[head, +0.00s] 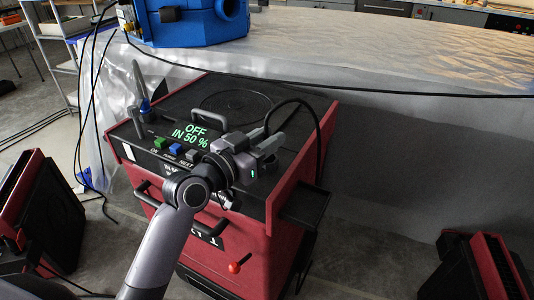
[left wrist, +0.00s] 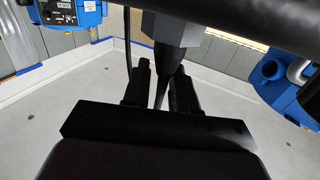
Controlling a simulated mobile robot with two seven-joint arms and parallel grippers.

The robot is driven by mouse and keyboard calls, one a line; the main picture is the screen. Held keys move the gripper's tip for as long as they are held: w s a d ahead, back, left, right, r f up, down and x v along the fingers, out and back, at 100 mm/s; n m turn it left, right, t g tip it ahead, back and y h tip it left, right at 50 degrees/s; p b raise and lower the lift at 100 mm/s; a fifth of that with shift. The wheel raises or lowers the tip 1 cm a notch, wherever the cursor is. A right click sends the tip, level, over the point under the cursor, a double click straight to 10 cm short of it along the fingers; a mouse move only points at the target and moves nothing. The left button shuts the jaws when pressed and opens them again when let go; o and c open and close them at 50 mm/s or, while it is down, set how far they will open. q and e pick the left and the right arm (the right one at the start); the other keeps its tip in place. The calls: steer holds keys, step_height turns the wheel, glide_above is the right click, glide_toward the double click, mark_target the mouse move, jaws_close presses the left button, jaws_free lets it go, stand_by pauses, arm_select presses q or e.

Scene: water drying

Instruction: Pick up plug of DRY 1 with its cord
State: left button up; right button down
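A red and black dryer (head: 225,262) stands in the middle of the head view. Its display (head: 190,132) reads OFF IN 50 %, and the label on its front is mostly hidden by my arm. A black cord (head: 318,125) arches over its right side and runs down to my left gripper (head: 268,147), which is over the dryer's top front edge. In the left wrist view a grey block (left wrist: 181,28), seemingly the plug, tapers to a dark end between the two fingers. The fingers stand apart, with a gap visible beside the left one. My right gripper is not seen.
Green, blue and grey buttons (head: 176,149) sit left of my gripper. A blue machine (head: 190,22) stands behind on plastic sheeting (head: 400,52). Other red and black units stand at the left (head: 55,215) and right (head: 490,268). Loose cables hang at the left.

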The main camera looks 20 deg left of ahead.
arm_select(q)
steer(key=shift+f, duration=0.15)
jaws_close()
